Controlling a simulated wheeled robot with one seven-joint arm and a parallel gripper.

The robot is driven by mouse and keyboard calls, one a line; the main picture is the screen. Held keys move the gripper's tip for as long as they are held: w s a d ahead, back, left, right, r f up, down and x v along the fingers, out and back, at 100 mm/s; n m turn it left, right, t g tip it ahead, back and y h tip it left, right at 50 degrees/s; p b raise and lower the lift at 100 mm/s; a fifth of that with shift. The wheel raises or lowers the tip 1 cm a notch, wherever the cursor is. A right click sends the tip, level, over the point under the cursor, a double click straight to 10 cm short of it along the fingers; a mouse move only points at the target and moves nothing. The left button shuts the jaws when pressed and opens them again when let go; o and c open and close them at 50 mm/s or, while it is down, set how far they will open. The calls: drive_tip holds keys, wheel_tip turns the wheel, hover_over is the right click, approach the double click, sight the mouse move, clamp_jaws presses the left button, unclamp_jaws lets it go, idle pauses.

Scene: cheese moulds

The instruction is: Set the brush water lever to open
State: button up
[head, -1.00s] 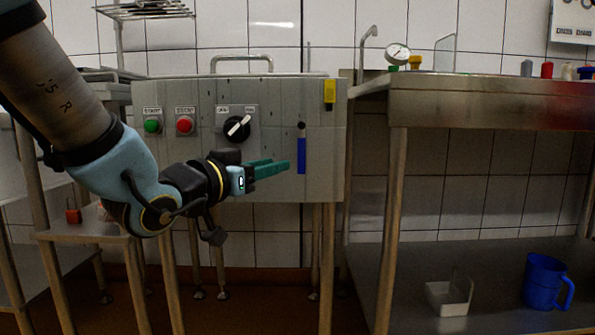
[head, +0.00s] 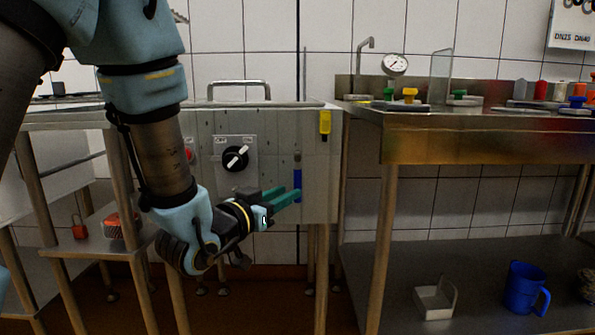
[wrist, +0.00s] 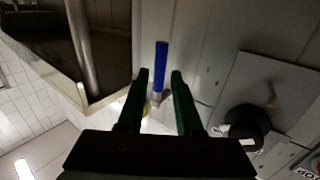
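A blue lever (head: 298,180) hangs straight down from its pivot on the grey front panel (head: 270,150) of the machine. My gripper (head: 292,193) is open, its two green fingers reaching to the lever's lower part in the head view. In the wrist view the blue lever (wrist: 161,62) lines up with the gap between the open fingertips (wrist: 160,75), with space showing on either side. I cannot tell whether the tips reach past it. A yellow handle (head: 325,122) sits higher on the panel's right edge. No label naming the levers is legible.
A black rotary knob (head: 236,158) is left of the lever, and a red button (head: 189,152) is partly behind my arm. A steel table (head: 450,140) stands close on the right, with a blue jug (head: 524,287) and a white tray (head: 433,302) on its lower shelf.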

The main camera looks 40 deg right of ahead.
sight(298, 178)
drive_tip(key=shift+b+x, duration=0.55)
drive_tip(key=shift+x, duration=2.2)
clamp_jaws()
